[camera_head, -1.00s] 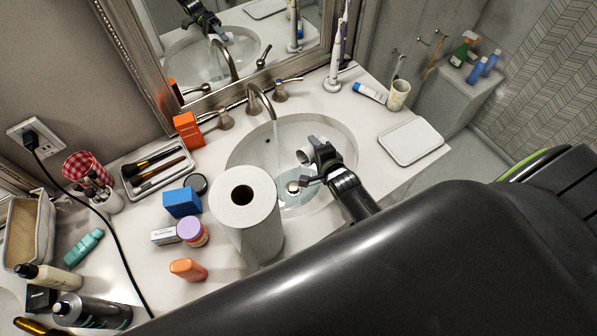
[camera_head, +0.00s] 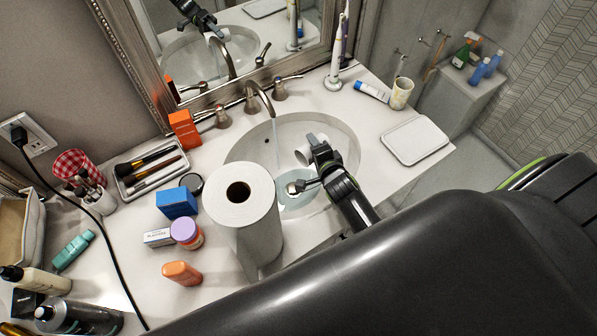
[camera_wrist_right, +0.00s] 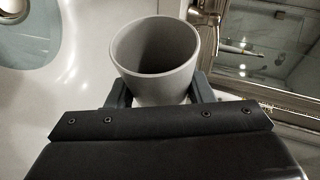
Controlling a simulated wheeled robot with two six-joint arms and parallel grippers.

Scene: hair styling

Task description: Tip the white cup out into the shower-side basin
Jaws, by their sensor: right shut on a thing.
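The white cup (camera_head: 304,153) is held over the basin (camera_head: 345,133), lying tilted on its side in the head view. My right gripper (camera_head: 321,157) is shut on the cup, and its fingers sit on both sides of the cup in the right wrist view (camera_wrist_right: 160,92). The cup's open mouth (camera_wrist_right: 155,48) faces up in the picture of the wrist view, and its grey inside looks empty. Some pale water (camera_head: 292,205) lies around the drain in the basin. My left gripper is not in view.
The faucet (camera_head: 262,95) runs a thin stream into the basin. A paper roll (camera_head: 240,215) stands just left of the basin's front. A white tray (camera_head: 417,138), a beige cup (camera_head: 401,92) and a tube (camera_head: 372,91) are on the right counter. Makeup items crowd the left.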

